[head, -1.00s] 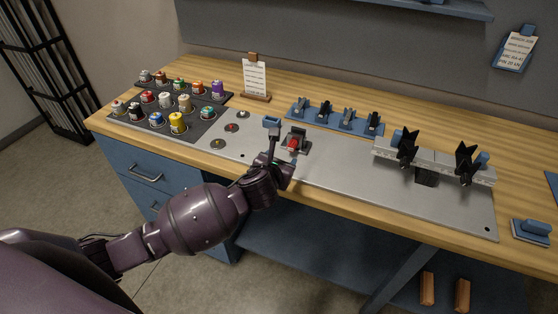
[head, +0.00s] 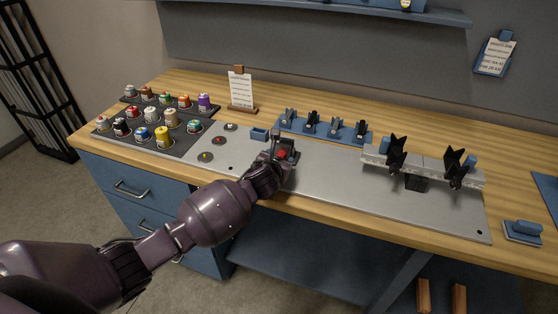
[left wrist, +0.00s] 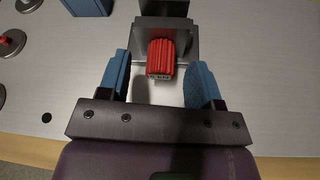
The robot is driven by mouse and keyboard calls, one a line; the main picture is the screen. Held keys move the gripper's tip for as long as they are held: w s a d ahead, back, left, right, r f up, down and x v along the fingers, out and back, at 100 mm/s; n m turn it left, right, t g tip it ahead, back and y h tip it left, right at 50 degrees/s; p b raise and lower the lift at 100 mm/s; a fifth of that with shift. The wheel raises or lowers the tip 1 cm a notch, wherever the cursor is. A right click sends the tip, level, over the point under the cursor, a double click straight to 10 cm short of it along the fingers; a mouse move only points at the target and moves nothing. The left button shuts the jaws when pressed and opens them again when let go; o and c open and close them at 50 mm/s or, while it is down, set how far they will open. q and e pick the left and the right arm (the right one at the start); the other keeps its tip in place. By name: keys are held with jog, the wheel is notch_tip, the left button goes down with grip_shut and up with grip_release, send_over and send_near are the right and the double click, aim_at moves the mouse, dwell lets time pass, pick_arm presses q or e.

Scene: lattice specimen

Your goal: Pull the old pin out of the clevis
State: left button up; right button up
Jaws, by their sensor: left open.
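The clevis (left wrist: 180,38) is a dark grey block on the metal plate, at the top middle of the left wrist view. The old pin's ribbed red head (left wrist: 161,57) sticks out of its near side; the rest of the pin is hidden. My left gripper (left wrist: 161,78) is open. Its blue fingers stand on either side of the red head, with a gap visible on each side. In the head view my left gripper (head: 277,157) is at the clevis (head: 291,148) and partly covers it; the red head (head: 281,154) shows there too. My right gripper is not in view.
A small blue bin (head: 259,134) and a blue rack (head: 322,131) with several dark parts stand behind the clevis. Coloured jars sit on a dark tray (head: 183,150) at left. A grey fixture (head: 430,171) with black clamps stands at right.

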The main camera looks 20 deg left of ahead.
pick_arm(q)
jog(key=shift+w, duration=0.25)
jog(key=shift+f, duration=0.1)
jog(key=c, duration=0.9)
jog(key=shift+c, duration=0.2)
